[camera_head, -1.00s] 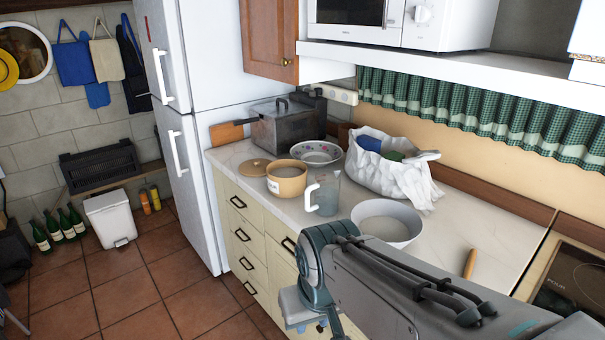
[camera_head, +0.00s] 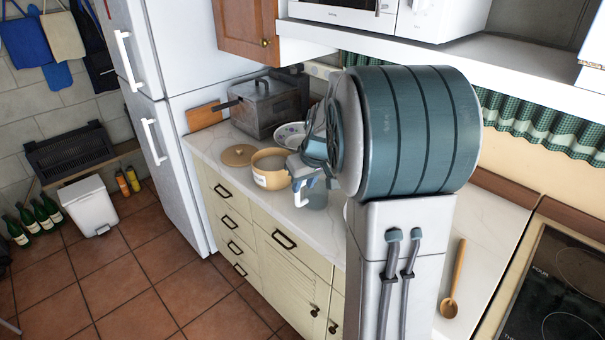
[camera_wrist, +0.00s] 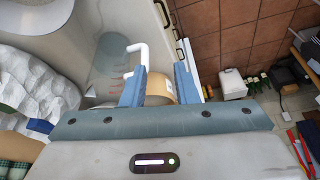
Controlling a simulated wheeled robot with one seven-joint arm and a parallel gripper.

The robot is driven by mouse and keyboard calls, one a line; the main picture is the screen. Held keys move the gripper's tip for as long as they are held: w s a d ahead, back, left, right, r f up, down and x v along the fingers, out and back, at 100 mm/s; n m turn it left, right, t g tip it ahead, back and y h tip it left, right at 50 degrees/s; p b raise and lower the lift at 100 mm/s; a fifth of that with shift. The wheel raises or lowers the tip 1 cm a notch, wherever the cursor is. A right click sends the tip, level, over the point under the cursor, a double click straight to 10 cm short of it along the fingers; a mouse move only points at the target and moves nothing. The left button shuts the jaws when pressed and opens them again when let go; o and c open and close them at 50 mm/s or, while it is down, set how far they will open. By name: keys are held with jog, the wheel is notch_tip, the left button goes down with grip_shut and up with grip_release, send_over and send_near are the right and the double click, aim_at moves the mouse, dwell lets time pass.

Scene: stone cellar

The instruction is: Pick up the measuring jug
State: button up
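The measuring jug is a clear, bluish jug with a white handle. In the head view the jug (camera_head: 317,196) stands on the counter, partly hidden by my arm and gripper. My gripper (camera_head: 304,176) is just above it, near the handle side. In the wrist view the jug (camera_wrist: 108,62) is at upper left with red scale marks, and its white handle is close to the left fingertip. The two blue fingers of my gripper (camera_wrist: 160,68) are spread apart, with nothing visibly clamped. I cannot tell whether a finger touches the handle.
A tan pot (camera_head: 269,168) stands left of the jug, with its lid (camera_head: 238,155) beside it. A floral bowl (camera_head: 289,135) and a metal box (camera_head: 268,105) are behind. A wooden spoon (camera_head: 455,280) lies at right. A white bag (camera_wrist: 35,95) is close in the wrist view.

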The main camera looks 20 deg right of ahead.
aim_at(299, 194)
jog(key=shift+w+d+f+b, duration=0.4)
jog(key=shift+w+f, duration=1.2)
jog(key=shift+f, duration=0.55)
jog(key=shift+w+d+f+b, duration=0.25)
jog(key=shift+w+f+b, duration=0.25)
jog(key=shift+w+f, duration=1.35)
jog(key=shift+w+d+f+b, duration=0.4)
jog(key=shift+w+f, duration=0.9)
jog(key=shift+f, duration=1.15)
grip_shut()
